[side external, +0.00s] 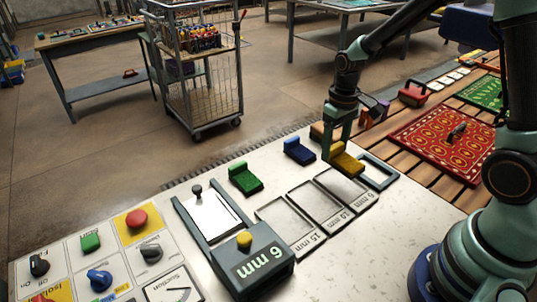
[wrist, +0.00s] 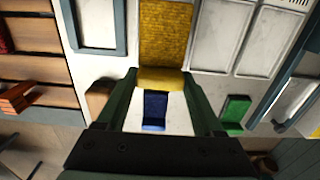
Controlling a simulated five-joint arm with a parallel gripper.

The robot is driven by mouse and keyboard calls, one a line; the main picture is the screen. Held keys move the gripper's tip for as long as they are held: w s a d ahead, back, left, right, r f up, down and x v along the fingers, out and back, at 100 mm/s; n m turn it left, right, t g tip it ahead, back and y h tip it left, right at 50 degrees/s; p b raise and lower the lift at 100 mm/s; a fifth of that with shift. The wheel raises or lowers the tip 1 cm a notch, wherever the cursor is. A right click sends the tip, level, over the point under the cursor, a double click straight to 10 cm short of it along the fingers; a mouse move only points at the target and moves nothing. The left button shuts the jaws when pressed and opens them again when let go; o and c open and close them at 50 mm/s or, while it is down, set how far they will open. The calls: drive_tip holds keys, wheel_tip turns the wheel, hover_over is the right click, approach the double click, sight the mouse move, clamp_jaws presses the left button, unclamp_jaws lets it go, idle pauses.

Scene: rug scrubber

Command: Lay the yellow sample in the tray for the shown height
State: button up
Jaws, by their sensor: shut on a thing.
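The yellow sample (side external: 347,160) is a flat textured pad with a raised block at one end. My gripper (wrist: 161,77) is shut on that block in the wrist view; the pad (wrist: 166,32) reaches away beyond the fingertips. In the side view it is at the far end of the tray marked 6 mm (side external: 343,188); I cannot tell whether it touches down. The trays marked 10 mm (side external: 317,206) and 15 mm (side external: 288,224) are empty beside it. The gauge's display (side external: 262,264) reads 6 mm.
A blue sample (side external: 298,151) and a green sample (side external: 245,178) lie behind the trays. An empty grey-blue frame (side external: 394,180) is right of the 6 mm tray. A red rug (side external: 440,142) lies on slats at right. A control panel (side external: 113,248) fills the front left.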

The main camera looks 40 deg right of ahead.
drive_tip(key=shift+f, duration=3.15)
drive_tip(key=shift+f, duration=0.1)
drive_tip(key=shift+f, duration=0.4)
drive_tip(key=o, duration=1.5)
wheel_tip(320, 180, up, 13)
drive_tip(key=shift+r, duration=0.1)
wheel_tip(320, 180, up, 6)
drive_tip(key=t, duration=0.2)
hover_over(329, 177)
drive_tip(key=s+a, duration=0.2)
drive_tip(key=s, duration=0.1)
drive_tip(key=shift+s+a+r+t, duration=0.4)
drive_tip(key=shift+s+r+t, duration=0.2)
drive_tip(key=shift+s+r, duration=0.35)
drive_tip(key=shift+s+a+r+t, duration=0.45)
drive_tip(key=shift+s+r+t, duration=0.25)
drive_tip(key=shift+s, duration=0.4)
drive_tip(key=shift+s+a+r+t, duration=0.4)
drive_tip(key=shift+s+r+t, duration=0.1)
drive_tip(key=shift+s+r, duration=0.5)
